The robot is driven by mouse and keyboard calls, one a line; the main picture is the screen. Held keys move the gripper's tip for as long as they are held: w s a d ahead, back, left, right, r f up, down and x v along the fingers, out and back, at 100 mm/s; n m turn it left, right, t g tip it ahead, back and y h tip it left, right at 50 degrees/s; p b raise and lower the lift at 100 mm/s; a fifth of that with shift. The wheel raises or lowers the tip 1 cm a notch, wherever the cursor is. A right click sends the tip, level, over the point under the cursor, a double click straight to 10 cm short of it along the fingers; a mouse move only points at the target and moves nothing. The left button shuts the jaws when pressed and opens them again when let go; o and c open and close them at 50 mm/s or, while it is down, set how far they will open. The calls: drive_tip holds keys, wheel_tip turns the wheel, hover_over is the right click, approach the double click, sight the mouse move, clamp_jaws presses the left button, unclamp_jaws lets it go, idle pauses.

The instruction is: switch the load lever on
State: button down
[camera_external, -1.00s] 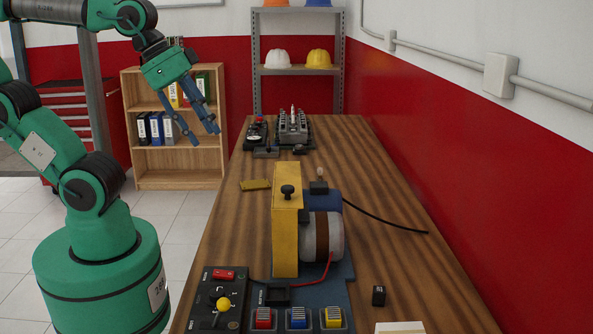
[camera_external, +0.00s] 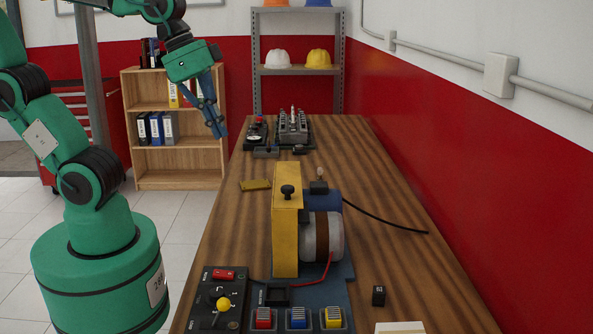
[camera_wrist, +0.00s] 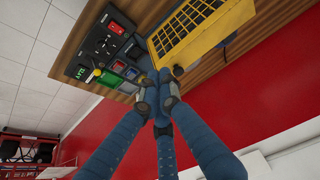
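In the external view a small lever with a yellow ball knob (camera_external: 223,304) stands on a black panel (camera_external: 205,316) at the near left of the table. A black knob (camera_external: 287,191) tops the yellow housing (camera_external: 286,238). I cannot tell for sure which is the load lever. My gripper (camera_external: 216,128) hangs beyond the table's left edge, in front of the bookshelf, well away from both and touching nothing. In the wrist view its blue fingers (camera_wrist: 158,88) converge, holding nothing visible; their gap is unclear. Beyond them shows a dark control panel (camera_wrist: 103,45).
Red, blue and yellow switches (camera_external: 298,318) line the near panel beside a drum (camera_external: 322,237). A grey engine model (camera_external: 293,127) stands at the far end. A black cable (camera_external: 385,219) crosses the table. The red wall (camera_external: 470,170) borders the right side. A wooden shelf (camera_external: 179,182) stands left.

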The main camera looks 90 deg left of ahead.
sight(220, 311)
drive_tip(key=w+d+f+m+g+p, duration=0.1)
drive_tip(key=w+d+f+g+p, duration=0.25)
drive_tip(key=w+d, duration=0.5)
drive_tip(key=w+d+f+g+p, duration=0.3)
drive_tip(key=w+d+f+p, duration=0.15)
drive_tip(key=d, duration=0.65)
drive_tip(key=w+d+f+g+p, duration=0.1)
drive_tip(key=d+f+p, duration=0.1)
drive_tip(key=d+f, duration=0.5)
drive_tip(key=shift+f+m+y, duration=0.3)
drive_tip(key=shift+f+y, duration=0.1)
drive_tip(key=shift+f, duration=0.25)
drive_tip(key=shift+f, duration=0.1)
drive_tip(key=b+x, duration=0.1)
drive_tip(key=x, duration=0.9)
drive_tip(key=shift+s+a+b, duration=0.1)
drive_tip(key=shift+s+b, duration=0.1)
drive_tip(key=shift+b, duration=0.1)
drive_tip(key=shift+s+a+r, duration=0.1)
drive_tip(key=shift+s+r, duration=0.05)
drive_tip(key=shift+s, duration=0.4)
drive_tip(key=shift+s+a+r, duration=0.1)
drive_tip(key=shift+s, duration=1.2)
